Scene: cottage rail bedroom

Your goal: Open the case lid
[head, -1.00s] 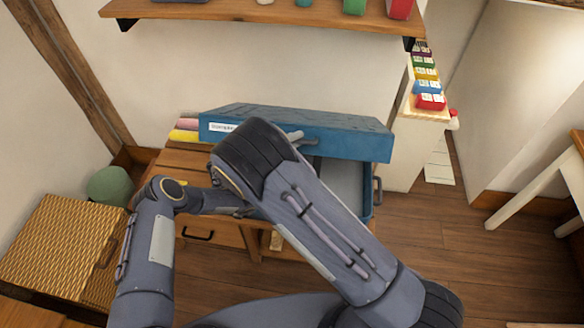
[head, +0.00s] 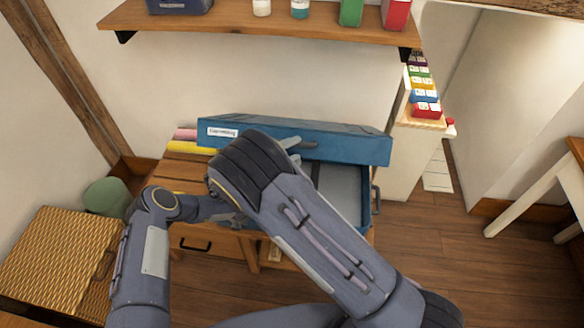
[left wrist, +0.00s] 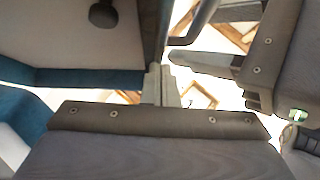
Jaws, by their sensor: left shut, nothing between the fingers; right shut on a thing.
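The blue case (head: 363,215) stands on a wooden cabinet with its lid (head: 350,150) raised part way; a grey inside shows below the lid. The lid has a white label at its left and a handle (head: 308,146) at the middle of its front. My right gripper (head: 293,145) is shut at this handle, mostly hidden by its own wrist. My left gripper (left wrist: 164,84) is shut and empty in the left wrist view, beside the blue case wall. In the head view its tip is largely hidden behind my right arm, low at the case's front.
A wall shelf (head: 260,25) with jars and boxes hangs above the case. A wicker basket (head: 60,255) and a green round thing (head: 105,197) are at left. Coloured boxes (head: 424,95) stand on a narrow white unit at right.

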